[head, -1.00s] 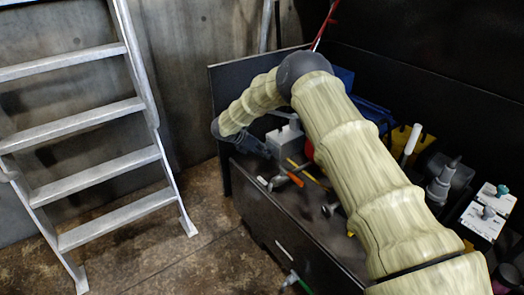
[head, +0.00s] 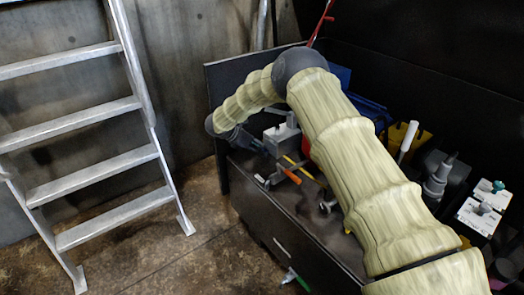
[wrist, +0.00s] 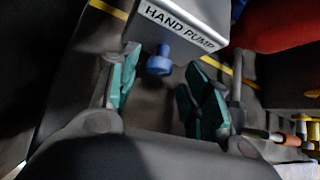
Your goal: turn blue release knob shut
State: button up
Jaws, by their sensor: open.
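The blue release knob (wrist: 160,62) sticks out from the front of a grey box labelled HAND PUMP (wrist: 182,22), in the wrist view. My gripper (wrist: 160,85) is open, with its green-padded fingers to the left and right of the knob. The knob lies between the fingers near their tips, and neither finger appears to touch it. In the head view the grey hand pump box (head: 281,137) stands on the dark bench, just beyond my gripper (head: 255,143). The knob cannot be made out there.
The dark bench (head: 290,225) holds an orange-handled tool (head: 292,177), a white cylinder (head: 408,140) and pale boxes (head: 483,212) at the right. A red object (wrist: 275,25) is close to the pump's right. A metal ladder (head: 100,150) stands at the left, with bare floor between.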

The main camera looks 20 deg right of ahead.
jog(key=v, duration=1)
jog(key=shift+s+a+r, duration=0.2)
